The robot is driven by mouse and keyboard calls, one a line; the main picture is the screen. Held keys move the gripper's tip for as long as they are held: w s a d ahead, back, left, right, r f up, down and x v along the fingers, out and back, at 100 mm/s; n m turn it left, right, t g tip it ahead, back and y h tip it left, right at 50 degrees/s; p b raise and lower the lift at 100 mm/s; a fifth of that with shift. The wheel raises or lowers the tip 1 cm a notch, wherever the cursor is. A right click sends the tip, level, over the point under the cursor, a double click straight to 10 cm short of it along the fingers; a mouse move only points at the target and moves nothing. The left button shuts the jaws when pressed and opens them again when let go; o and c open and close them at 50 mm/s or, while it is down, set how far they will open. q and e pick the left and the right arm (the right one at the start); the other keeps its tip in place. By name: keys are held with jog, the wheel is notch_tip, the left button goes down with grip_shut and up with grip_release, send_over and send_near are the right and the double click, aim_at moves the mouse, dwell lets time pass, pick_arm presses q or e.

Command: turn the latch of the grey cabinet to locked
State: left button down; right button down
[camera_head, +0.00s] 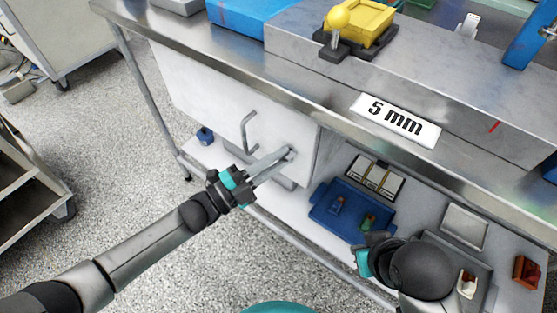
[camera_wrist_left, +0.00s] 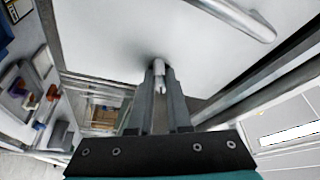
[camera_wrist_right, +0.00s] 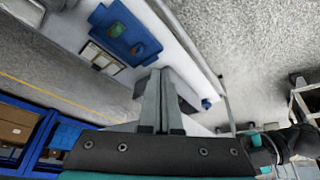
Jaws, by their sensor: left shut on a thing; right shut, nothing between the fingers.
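The grey cabinet (camera_head: 195,88) hangs under the bench top, with its pale front closed and a bent bar handle (camera_head: 246,132) on it. The handle also shows in the left wrist view (camera_wrist_left: 236,17). My left gripper (camera_head: 284,157) is at the right side of the cabinet front. In the left wrist view its fingers (camera_wrist_left: 158,90) are shut on the small metal latch (camera_wrist_left: 158,66). The fingers hide most of the latch, so its angle is hard to tell. My right gripper (camera_wrist_right: 164,90) is shut and empty, over the lower shelf.
A blue tray (camera_head: 322,216) with small parts stands on the lower shelf, beside a case (camera_head: 375,178). A grey tray (camera_head: 484,285) lies at the right. The bench edge with a "5 mm" label (camera_head: 396,120) overhangs.

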pick_arm(q)
jog(key=shift+f+n+t, duration=0.15)
jog(key=shift+n+t, duration=0.15)
jog(key=shift+n, duration=0.8)
jog(key=n+t+b, duration=0.1)
jog(key=n+t, duration=0.1)
jog(key=n, duration=0.1)
jog(key=shift+n, duration=0.3)
jog(key=shift+s+d+n+t+y, duration=0.1)
jog(key=shift+n+t+y, duration=0.3)
jog(key=shift+n, duration=0.8)
jog(key=n+t+y, duration=0.1)
jog(key=n, duration=0.2)
jog(key=n+t, duration=0.1)
jog(key=n, duration=0.1)
jog(key=n+t+y, duration=0.1)
jog(key=n, duration=0.2)
jog(key=shift+d+n+t+y, duration=0.1)
jog(key=shift+n+t+y, duration=0.2)
pick_arm(e)
jog(key=shift+w+a+r+t, duration=0.2)
jog(key=shift+w+a+t, duration=0.15)
jog(key=shift+a+t, duration=0.1)
jog(key=shift+w+d+r, duration=0.1)
